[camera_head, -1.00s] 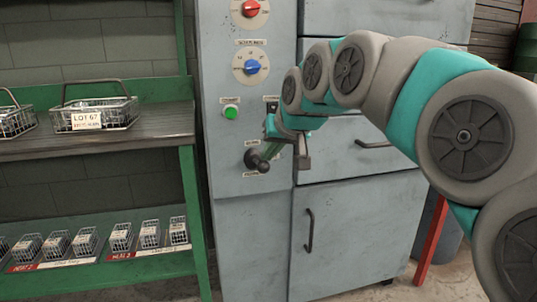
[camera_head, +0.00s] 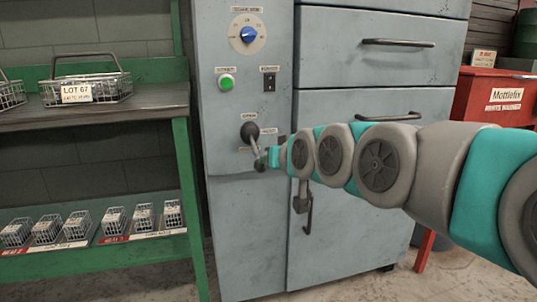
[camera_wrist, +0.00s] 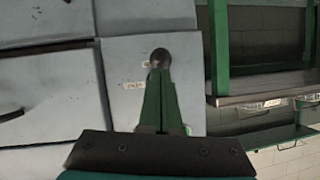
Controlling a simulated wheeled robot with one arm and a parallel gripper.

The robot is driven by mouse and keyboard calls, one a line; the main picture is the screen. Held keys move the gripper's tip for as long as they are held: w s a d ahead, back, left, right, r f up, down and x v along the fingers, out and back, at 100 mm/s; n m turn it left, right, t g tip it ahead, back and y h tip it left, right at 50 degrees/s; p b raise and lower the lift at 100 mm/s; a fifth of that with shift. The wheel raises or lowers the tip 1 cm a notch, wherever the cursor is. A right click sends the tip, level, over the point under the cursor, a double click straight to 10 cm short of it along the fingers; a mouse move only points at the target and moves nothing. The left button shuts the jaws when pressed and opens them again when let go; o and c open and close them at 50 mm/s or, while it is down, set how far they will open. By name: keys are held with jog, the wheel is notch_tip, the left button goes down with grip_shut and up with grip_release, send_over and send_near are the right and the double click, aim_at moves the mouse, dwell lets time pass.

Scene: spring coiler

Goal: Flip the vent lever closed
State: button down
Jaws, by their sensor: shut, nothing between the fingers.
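The vent lever shows in the head view as a dark round knob (camera_head: 249,131) on the grey cabinet front, among small labels, below the green button. In the wrist view the black knob (camera_wrist: 160,55) stands just past my fingertips. My gripper (camera_head: 256,151) is shut and empty, close below the knob in the head view. In the wrist view its narrow green fingers (camera_wrist: 160,73) lie together and point at the knob. I cannot tell whether they touch it. The lever's shaft is mostly hidden, and its exact angle is unclear.
A blue dial (camera_head: 248,34), a green button (camera_head: 226,83) and a black switch (camera_head: 269,82) sit above the lever. Drawers with handles (camera_head: 398,42) are to the right. A green shelf (camera_head: 112,115) with wire baskets stands left. A red cabinet (camera_head: 493,99) stands far right.

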jog(key=shift+f, duration=0.55)
jog(key=shift+f, duration=0.1)
jog(key=p+v, duration=0.1)
jog(key=v, duration=1.2)
jog(key=shift+d+r, duration=0.25)
jog(key=shift+d, duration=0.05)
